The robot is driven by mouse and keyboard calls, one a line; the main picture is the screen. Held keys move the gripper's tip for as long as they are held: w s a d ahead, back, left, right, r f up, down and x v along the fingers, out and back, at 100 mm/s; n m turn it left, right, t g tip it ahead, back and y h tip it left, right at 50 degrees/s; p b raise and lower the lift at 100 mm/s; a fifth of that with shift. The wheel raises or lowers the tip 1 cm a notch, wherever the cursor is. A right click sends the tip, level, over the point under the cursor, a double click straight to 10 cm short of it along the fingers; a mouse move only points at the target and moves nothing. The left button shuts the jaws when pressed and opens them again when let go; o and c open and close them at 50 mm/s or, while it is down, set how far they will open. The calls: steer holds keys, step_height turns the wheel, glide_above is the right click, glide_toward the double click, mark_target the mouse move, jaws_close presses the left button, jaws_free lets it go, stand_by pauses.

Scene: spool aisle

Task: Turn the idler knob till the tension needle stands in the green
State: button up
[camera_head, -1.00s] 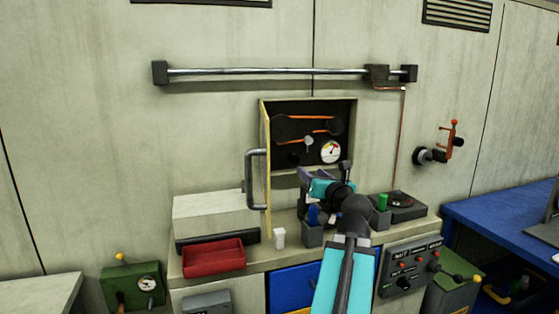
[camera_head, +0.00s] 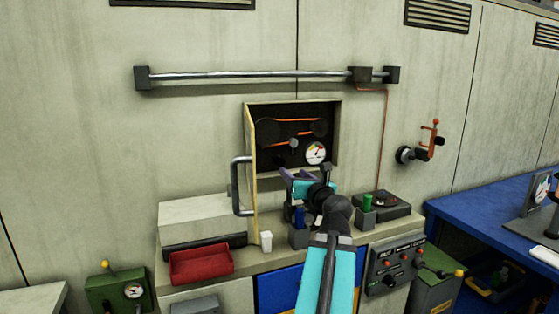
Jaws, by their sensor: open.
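The tension gauge (camera_head: 315,153) is a white dial inside the open wall box; its needle is too small to read against the coloured marks. Left of it, a small grey idler wheel (camera_head: 293,144) sits under an orange belt (camera_head: 299,122) that runs between dark pulleys. A dark round knob (camera_head: 278,160) shows low in the box, left of the gauge; I take it for the idler knob. My gripper (camera_head: 306,172) is open, with nothing seen between its fingers. It is in front of the box's lower edge, below the gauge and right of the knob, apart from it in the picture.
The box's yellow-edged door (camera_head: 252,180) stands open on the left, with a grey bent handle (camera_head: 236,186). On the bench are a red tray (camera_head: 201,266), a white cup (camera_head: 266,241) and a green-topped holder (camera_head: 366,211). A steel rail (camera_head: 250,75) runs above.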

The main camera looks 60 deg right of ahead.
mark_target(281, 163)
steer(key=shift+p+x, duration=0.95)
steer(key=shift+p, duration=1)
steer(key=shift+w+d+r+p, duration=0.15)
steer(key=shift+w+p, duration=0.1)
steer(key=shift+p, duration=0.55)
steer(key=p+x, duration=0.1)
steer(key=p, duration=0.6)
steer(key=shift+w+d+p, duration=0.25)
steer(key=shift+w+p, duration=0.1)
steer(key=shift+p, duration=0.05)
steer(key=shift+p+x, duration=0.95)
steer(key=shift+x, duration=3.2)
steer(key=shift+f, duration=0.2)
steer(key=c, duration=1)
steer(key=shift+c, duration=0.2)
